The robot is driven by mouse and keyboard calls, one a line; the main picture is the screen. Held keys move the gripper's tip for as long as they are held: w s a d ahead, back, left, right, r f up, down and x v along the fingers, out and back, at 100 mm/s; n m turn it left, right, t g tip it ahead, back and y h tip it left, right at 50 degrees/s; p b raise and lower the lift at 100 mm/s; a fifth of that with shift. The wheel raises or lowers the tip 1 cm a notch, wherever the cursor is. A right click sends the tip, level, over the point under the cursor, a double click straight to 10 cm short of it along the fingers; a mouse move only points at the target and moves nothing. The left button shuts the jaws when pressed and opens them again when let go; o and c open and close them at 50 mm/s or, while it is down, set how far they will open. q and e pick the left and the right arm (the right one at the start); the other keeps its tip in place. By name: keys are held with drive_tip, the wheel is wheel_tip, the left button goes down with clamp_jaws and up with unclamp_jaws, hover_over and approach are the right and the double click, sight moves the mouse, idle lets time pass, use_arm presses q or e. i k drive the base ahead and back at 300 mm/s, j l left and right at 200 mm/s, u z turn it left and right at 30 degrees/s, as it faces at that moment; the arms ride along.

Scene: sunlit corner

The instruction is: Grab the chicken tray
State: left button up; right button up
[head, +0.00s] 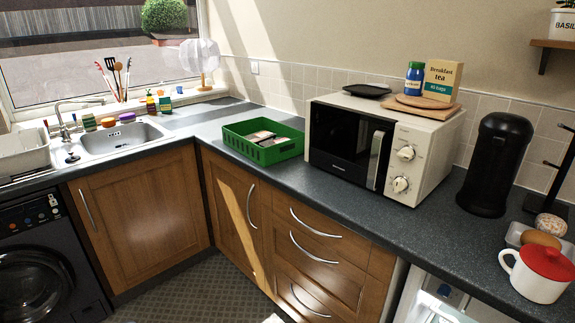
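I cannot make out a tray that is clearly a chicken tray. A green basket (236,137) stands on the dark counter left of the microwave. A flat, pale and dark packet (262,137) lies in it; its contents are too small to tell. A grey tray (514,236) at the right edge of the counter holds a brown rounded item (540,239), partly hidden by a mug. Neither of my grippers is in view.
A sink (125,138) is at left. A white appliance (425,305) shows below.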

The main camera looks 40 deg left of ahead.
sight(261, 135)
drive_tip(key=u, duration=1.6)
drive_tip(key=k+j+z, duration=0.15)
drive_tip(key=i+j+z, duration=0.1)
drive_tip(key=i+j, duration=0.2)
drive_tip(key=i+j+z, duration=0.1)
drive_tip(key=i+j, duration=0.2)
drive_tip(key=j, duration=0.15)
drive_tip(key=i+j+z, duration=0.1)
drive_tip(key=i+j, duration=0.2)
drive_tip(key=i+j+z, duration=0.15)
drive_tip(key=i+j, duration=0.15)
drive_tip(key=j, duration=0.2)
